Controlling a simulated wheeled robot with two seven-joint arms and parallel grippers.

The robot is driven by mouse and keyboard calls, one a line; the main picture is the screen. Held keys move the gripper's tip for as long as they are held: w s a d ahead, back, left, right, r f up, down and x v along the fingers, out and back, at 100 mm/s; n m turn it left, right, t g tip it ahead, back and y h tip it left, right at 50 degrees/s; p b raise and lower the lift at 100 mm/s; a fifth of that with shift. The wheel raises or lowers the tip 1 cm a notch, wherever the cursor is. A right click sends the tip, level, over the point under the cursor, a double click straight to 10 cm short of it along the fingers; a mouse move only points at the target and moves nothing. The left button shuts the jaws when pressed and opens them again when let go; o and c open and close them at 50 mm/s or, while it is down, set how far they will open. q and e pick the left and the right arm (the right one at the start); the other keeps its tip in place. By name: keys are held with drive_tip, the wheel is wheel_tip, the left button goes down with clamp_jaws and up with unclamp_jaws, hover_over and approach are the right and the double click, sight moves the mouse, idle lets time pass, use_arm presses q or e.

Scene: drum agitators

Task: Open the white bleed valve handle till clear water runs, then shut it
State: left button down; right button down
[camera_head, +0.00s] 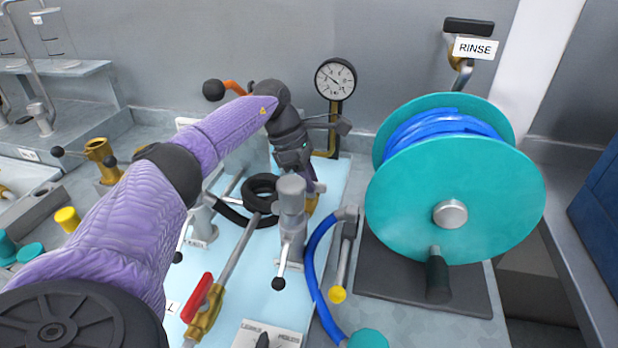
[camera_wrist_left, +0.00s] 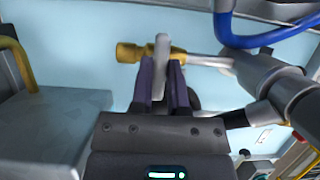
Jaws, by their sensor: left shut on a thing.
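My left arm reaches across the head view from the lower left, and its left gripper (camera_head: 314,187) points down behind the grey upright fitting (camera_head: 291,205). In the left wrist view the left gripper (camera_wrist_left: 161,72) is shut on the white bleed valve handle (camera_wrist_left: 161,50), with one dark finger on each side. The handle sits across a brass valve body (camera_wrist_left: 130,53) on a grey pipe. In the head view a bit of brass (camera_head: 311,205) shows below the fingers, and the handle is hidden there. I see no running water. My right gripper is not in view.
A teal hose reel (camera_head: 470,200) stands at the right. A round gauge (camera_head: 335,79) is behind the gripper. A red-handled valve (camera_head: 198,298) and a blue hose (camera_head: 316,265) are in front.

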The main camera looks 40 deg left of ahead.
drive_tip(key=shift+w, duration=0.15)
use_arm(q)
drive_tip(key=c, duration=0.7)
unclamp_jaws()
drive_tip(key=shift+c, duration=0.2)
drive_tip(key=shift+o, duration=0.6)
wheel_tip(320, 180, up, 10)
drive_tip(key=p, duration=0.3)
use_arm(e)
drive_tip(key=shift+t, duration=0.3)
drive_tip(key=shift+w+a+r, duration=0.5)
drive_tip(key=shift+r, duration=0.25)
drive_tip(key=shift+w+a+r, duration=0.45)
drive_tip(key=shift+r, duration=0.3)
